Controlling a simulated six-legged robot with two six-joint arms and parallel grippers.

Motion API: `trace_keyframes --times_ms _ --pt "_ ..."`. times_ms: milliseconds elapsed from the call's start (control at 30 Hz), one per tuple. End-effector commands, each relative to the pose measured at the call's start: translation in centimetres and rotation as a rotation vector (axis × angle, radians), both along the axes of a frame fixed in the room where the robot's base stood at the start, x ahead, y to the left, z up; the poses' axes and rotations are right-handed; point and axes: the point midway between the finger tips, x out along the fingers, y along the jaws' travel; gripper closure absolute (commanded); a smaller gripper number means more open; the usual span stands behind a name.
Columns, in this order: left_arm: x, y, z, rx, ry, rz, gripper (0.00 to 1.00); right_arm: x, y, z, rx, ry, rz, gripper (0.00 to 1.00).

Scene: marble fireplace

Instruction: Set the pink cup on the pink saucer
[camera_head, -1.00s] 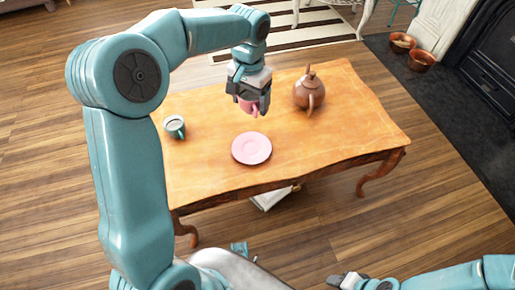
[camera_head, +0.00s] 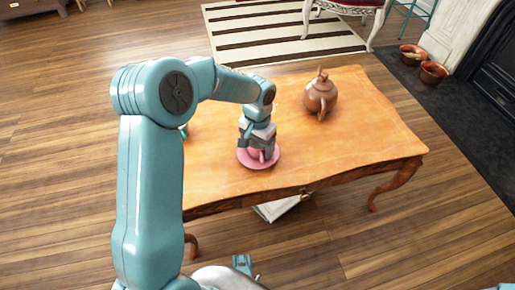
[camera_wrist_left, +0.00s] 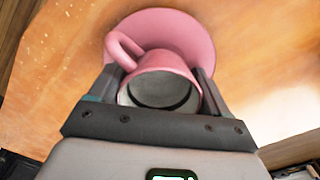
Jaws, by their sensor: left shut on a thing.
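The pink cup (camera_head: 256,154) is held between the fingers of my left gripper (camera_head: 259,150), over the pink saucer (camera_head: 266,164) on the wooden table. In the left wrist view, the cup (camera_wrist_left: 160,62) sits between both fingers of the gripper (camera_wrist_left: 158,88), its handle towards the upper left and its dark interior showing. The saucer (camera_wrist_left: 190,32) shows behind and beneath the cup. Whether the cup's base touches the saucer is hidden. My right gripper is out of view.
A brown teapot (camera_head: 320,96) stands at the back of the table (camera_head: 350,140). A teal cup (camera_head: 185,132) is mostly hidden behind my left arm. Brown pots (camera_head: 433,72) stand on the hearth.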

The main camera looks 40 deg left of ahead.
Motion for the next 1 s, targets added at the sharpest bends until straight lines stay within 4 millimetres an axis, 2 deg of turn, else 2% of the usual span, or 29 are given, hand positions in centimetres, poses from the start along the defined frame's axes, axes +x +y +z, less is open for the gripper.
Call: trace_keyframes --times_ms 367,400,667,767,867,1000 --pt "0.0 0.0 -0.5 0.001 -0.001 0.001 0.58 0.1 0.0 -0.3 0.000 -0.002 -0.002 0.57" --pt "0.0 0.0 -0.4 0.001 -0.001 0.001 0.12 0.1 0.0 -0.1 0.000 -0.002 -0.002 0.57" --pt "0.0 0.0 -0.4 0.001 0.000 0.000 0.12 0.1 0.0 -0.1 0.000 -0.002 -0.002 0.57" --pt "0.0 0.0 0.1 0.001 0.000 0.000 0.12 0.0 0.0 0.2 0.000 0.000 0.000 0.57" --pt "0.0 0.0 1.6 0.001 -0.002 0.000 0.12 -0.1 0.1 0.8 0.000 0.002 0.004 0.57" --pt "0.1 0.0 5.0 0.002 -0.005 0.001 0.12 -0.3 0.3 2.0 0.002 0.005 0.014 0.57"
